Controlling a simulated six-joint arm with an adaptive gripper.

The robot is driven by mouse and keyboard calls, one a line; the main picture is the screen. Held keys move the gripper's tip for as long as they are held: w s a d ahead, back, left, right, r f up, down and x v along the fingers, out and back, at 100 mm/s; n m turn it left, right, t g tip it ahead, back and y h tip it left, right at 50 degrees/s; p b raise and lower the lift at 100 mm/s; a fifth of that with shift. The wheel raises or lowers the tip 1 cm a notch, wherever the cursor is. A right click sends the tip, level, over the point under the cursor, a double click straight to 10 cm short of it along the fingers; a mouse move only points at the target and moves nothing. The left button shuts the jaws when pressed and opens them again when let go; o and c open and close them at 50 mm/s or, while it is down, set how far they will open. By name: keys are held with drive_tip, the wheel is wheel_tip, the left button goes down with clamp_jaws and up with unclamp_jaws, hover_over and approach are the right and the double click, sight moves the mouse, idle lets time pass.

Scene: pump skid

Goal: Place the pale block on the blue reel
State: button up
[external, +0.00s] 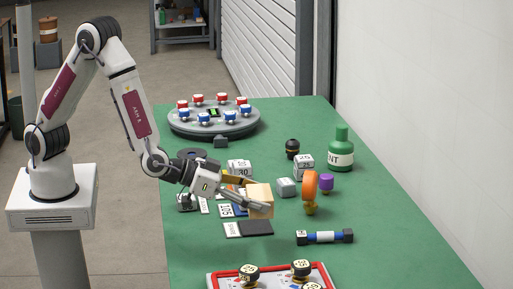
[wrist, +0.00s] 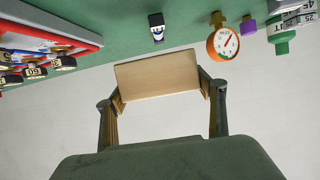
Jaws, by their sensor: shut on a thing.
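The pale block (external: 261,199) is a light wooden-coloured box, held above the green table. My gripper (external: 250,198) is shut on it, with one finger at each side. In the wrist view the pale block (wrist: 158,82) sits level between the two fingertips, clear of the table. I cannot clearly pick out a blue reel. A small blue item (external: 239,210) shows partly behind my gripper. A dumbbell-shaped piece (external: 325,237) with black ends and a blue and white middle lies to the right; it also shows in the wrist view (wrist: 157,28).
An orange gauge (external: 310,186), a purple-topped piece (external: 326,183), a grey block (external: 286,187) and a green bottle (external: 341,152) stand to the right. A round grey stand (external: 213,122) is at the back. A red-rimmed tray (external: 215,281) is at the front.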

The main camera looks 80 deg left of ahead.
drive_tip(key=w+a+r+n+y, duration=0.1)
drive_tip(key=w+a+n+y, duration=0.1)
drive_tip(key=a, duration=0.5)
drive_tip(key=w+a+r+n+y, duration=0.1)
drive_tip(key=w+a+r, duration=0.1)
drive_tip(key=a, duration=0.5)
wheel_tip(320, 180, up, 2)
drive_tip(key=n+g+y, duration=0.8)
drive_tip(key=n+y, duration=0.2)
drive_tip(key=n, duration=0.1)
hover_over(191, 154)
drive_tip(key=shift+a+r, duration=0.15)
drive_tip(key=shift+r, duration=0.05)
drive_tip(key=shift+y, duration=0.3)
drive_tip(key=shift+f, duration=2.9)
drive_tip(key=shift+f, duration=2.1)
